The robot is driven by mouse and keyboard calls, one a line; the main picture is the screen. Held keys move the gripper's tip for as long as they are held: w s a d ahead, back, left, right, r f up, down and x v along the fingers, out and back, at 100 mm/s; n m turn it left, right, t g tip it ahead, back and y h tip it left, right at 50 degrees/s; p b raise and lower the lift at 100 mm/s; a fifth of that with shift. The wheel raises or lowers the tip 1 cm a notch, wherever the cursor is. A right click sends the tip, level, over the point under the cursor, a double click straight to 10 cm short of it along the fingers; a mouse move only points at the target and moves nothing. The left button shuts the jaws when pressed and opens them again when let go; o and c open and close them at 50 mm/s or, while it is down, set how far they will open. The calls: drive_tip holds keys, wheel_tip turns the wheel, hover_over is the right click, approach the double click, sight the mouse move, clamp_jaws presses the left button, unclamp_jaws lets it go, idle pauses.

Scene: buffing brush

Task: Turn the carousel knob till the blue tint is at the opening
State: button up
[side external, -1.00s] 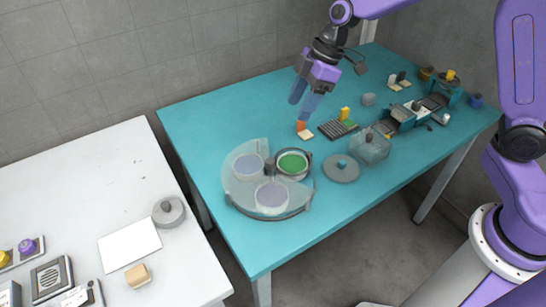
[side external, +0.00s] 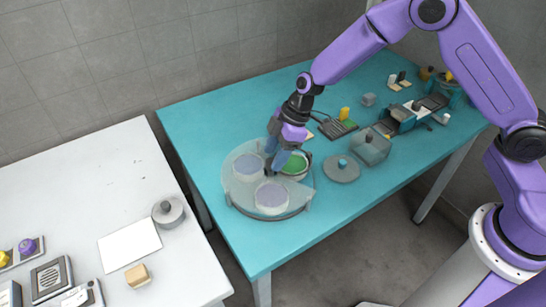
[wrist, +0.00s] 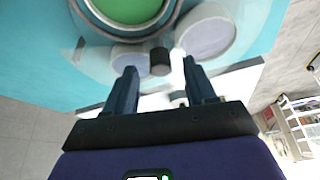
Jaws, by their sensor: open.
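The carousel (side external: 241,190) is a round tray under a clear cover on the teal table. A green tint (side external: 295,164) sits at its uncovered opening; it also shows at the top of the wrist view (wrist: 128,8). Two pale bluish-violet tints (side external: 271,195) lie under the clear cover. The dark carousel knob (wrist: 160,61) stands at the centre. My gripper (wrist: 160,80) is open, its two fingers pointing at the knob, one to each side of it in the wrist view. I cannot tell whether they touch it. In the side view my gripper (side external: 271,165) partly hides the knob.
A grey disc lid with a blue knob (side external: 342,168) and a clear box (side external: 371,148) are right of the carousel. A teal device (side external: 405,116) stands farther back. A white table (side external: 90,200) with several items is at left.

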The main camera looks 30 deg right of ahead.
drive_tip(key=shift+x, duration=0.9)
clamp_jaws()
drive_tip(key=shift+m, duration=0.3)
drive_tip(key=m+t, duration=0.1)
drive_tip(key=m, duration=0.1)
drive_tip(key=m+t+h, duration=0.1)
drive_tip(key=m, duration=0.2)
drive_tip(key=shift+s+a, duration=0.1)
drive_tip(key=shift+s, duration=0.1)
drive_tip(key=shift+m+h, duration=0.3)
drive_tip(key=shift+m, duration=0.6)
drive_tip(key=shift+m+t+h, duration=0.5)
drive_tip(key=shift+m+h, duration=0.2)
drive_tip(key=shift+m, duration=1.2)
